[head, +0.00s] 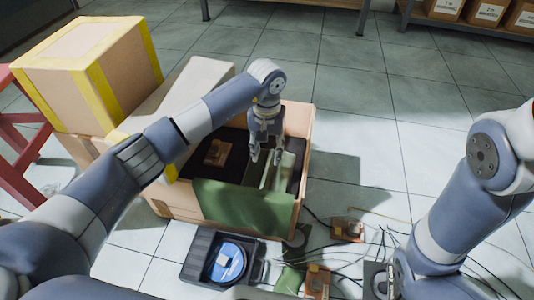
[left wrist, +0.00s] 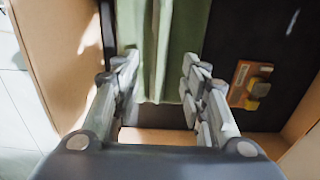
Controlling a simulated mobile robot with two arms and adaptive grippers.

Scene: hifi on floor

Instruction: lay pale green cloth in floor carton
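The floor carton (head: 298,122) stands open, with dark contents inside. Pale green cloth (head: 278,172) lies partly inside it, and a darker-looking green part (head: 245,205) hangs over the near wall; I cannot tell whether it is all one piece. My left gripper (head: 265,155) points down into the carton over the cloth. In the left wrist view its fingers (left wrist: 160,95) are apart, with folded cloth (left wrist: 158,45) showing between and beyond them; none is visibly pinched. My right arm comes down at the right; its fingers cannot be made out.
A taped box (head: 85,70) sits on other cartons at the left, beside a red frame (head: 25,150). In front lie a black tray with a blue disc (head: 226,262), circuit boards (head: 346,229) and loose cables. The tiled floor behind is clear up to the shelves.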

